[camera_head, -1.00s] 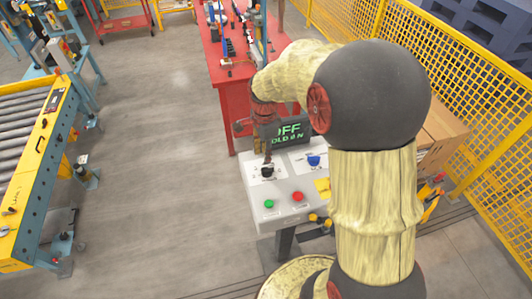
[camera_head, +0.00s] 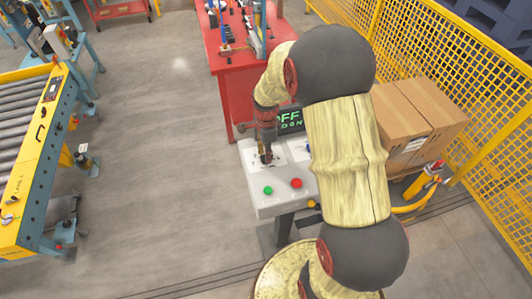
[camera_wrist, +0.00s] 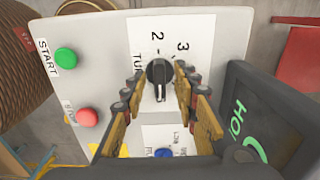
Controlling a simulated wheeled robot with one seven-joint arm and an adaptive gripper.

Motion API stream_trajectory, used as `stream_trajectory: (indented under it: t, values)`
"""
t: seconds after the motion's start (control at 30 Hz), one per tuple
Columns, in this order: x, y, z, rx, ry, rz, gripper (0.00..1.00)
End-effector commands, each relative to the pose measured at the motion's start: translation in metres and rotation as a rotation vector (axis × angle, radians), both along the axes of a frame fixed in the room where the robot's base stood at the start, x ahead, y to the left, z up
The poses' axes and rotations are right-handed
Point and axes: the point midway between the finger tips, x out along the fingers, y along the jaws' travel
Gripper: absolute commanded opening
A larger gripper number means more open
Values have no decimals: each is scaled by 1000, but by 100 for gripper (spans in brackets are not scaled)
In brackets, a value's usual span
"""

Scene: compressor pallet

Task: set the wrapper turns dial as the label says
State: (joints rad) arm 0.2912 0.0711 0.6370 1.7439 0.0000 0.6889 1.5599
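The black wrapper turns dial (camera_wrist: 160,72) is on the sloped white control panel (camera_wrist: 100,30), on a white label with "2", "3" and the partly hidden letters "TUR". A light mark on the knob points down in the wrist view, away from the 2 and 3. My gripper (camera_wrist: 160,108) is open, with one finger on each side of the knob; I cannot tell if they touch it. In the head view my gripper (camera_head: 266,150) is low over the panel's left part and mostly covers the dial.
The green START button (camera_wrist: 65,58) and a red button (camera_wrist: 87,117) are beside the dial. A blue knob (camera_wrist: 163,153) is below it, partly hidden. Brown cartons (camera_head: 405,110) and yellow fencing (camera_head: 500,115) are to the right.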

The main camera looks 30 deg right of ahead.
Motion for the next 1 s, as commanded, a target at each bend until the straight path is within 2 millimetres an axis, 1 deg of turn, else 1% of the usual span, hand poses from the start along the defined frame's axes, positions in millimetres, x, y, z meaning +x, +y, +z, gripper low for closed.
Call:
stream_trajectory:
  t: [0.13,0.67,1.0]
  values:
    - [0,0,0,0,0,0,30]
    - [0,0,0,0,1,0,0]
    - [0,0,0,0,0,2,0]
